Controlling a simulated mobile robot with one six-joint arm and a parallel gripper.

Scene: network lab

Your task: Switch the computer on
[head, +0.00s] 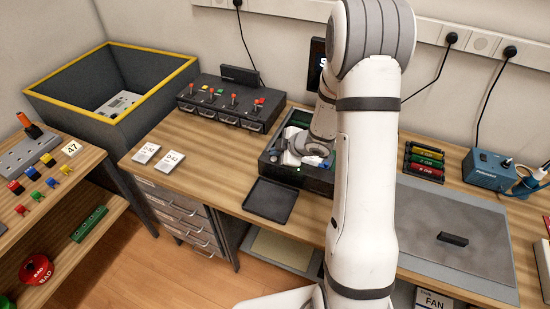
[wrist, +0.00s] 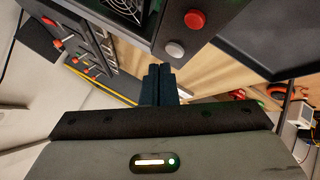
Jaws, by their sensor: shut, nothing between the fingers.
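The computer (head: 318,181) is a dark open case on the wooden bench, largely covered by my arm in the head view. In the wrist view its dark front panel (wrist: 184,34) shows a red round button (wrist: 194,19) and a grey round button (wrist: 175,49). A fan grille (wrist: 124,7) lies beyond the panel. My gripper (wrist: 159,70) is shut and empty. In the head view the fingertips are not clearly visible.
A black tray (head: 270,200) lies in front of the computer. A box with levers (head: 229,102) stands left at the back. A grey mat (head: 440,225) holds a small black block (head: 453,239). A rack of coloured modules (head: 425,162) and a blue unit (head: 486,168) stand right.

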